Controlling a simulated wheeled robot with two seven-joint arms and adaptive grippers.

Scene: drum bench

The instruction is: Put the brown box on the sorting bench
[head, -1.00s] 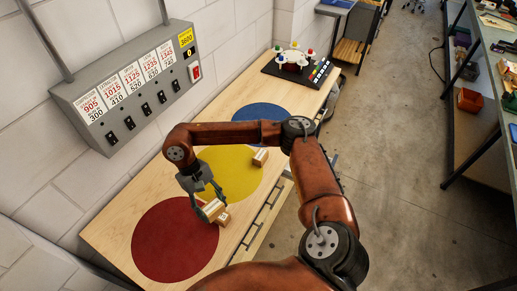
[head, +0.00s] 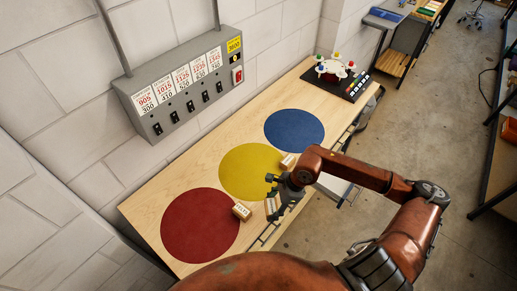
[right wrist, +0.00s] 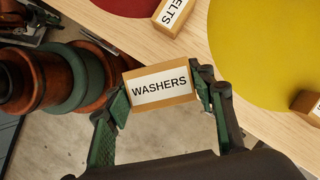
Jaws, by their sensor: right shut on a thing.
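My right gripper (head: 271,195) is shut on a small brown box (head: 271,208) with a white label. In the right wrist view the gripper (right wrist: 163,95) grips this box (right wrist: 158,97) by its two ends, and its label reads WASHERS. The box is held at the bench's front edge, with floor showing beyond it. The wooden bench (head: 185,178) carries a red, a yellow and a blue disc. My left gripper is not in view.
Another brown box (head: 242,211), its label ending in ELTS, lies at the red disc's (head: 200,225) edge. A third (head: 288,160) sits at the yellow disc's (head: 252,170) edge. The blue disc (head: 294,130) is clear. A black device (head: 342,80) stands at the far end.

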